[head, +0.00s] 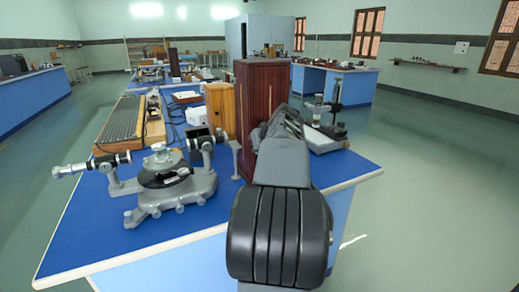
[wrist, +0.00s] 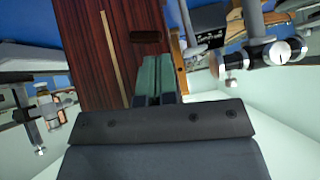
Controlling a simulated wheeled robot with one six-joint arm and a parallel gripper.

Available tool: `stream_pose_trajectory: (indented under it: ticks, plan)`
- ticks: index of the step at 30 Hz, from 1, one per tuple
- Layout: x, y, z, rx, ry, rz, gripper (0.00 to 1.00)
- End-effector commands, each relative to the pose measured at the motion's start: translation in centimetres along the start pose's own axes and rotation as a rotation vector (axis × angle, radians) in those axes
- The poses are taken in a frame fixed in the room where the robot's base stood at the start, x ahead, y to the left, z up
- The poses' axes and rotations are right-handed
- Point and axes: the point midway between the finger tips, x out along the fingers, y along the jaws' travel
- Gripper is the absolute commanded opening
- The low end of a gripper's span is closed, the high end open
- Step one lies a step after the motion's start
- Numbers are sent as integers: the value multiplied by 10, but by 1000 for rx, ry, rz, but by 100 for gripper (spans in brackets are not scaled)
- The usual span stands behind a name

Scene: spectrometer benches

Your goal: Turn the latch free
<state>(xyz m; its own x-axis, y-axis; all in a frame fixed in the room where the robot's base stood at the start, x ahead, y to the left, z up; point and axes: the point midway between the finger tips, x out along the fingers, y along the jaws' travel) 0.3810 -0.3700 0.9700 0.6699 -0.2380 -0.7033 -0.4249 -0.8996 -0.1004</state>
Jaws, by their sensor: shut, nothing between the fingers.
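A tall reddish-brown wooden case (head: 258,95) stands on the blue bench top. It also shows in the wrist view (wrist: 88,40), with a pale vertical strip (wrist: 112,55) on its face. A small dark brown block (wrist: 146,37), which looks like the latch, lies across this face near one edge. My gripper (wrist: 157,60) is shut and empty. Its greenish fingertips appear just below the block in the picture; I cannot tell whether they touch it. In the head view my arm hides the gripper and the block.
A grey spectrometer (head: 165,185) stands on the bench (head: 75,235) left of the case. A yellowish wooden box (head: 221,108) is just beside the case. Another metal instrument (head: 322,135) stands to the right. The floor (head: 430,190) right of the bench is clear.

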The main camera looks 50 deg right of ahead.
Motion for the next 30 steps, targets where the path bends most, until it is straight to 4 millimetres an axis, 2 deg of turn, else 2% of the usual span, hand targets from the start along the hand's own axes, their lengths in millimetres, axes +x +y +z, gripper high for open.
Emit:
stream_pose_trajectory:
  ticks: [13, 17, 23, 24, 30]
  plan:
    - [-4, 0, -4, 0, 0, 0, 0]
    - [-11, -1, -12, -2, 0, -2, 0]
    - [-37, 0, -40, -7, 0, -6, 0]
    - [-43, 3, -35, -6, 1, -4, 0]
    - [-82, 6, -33, -7, 2, -5, 0]
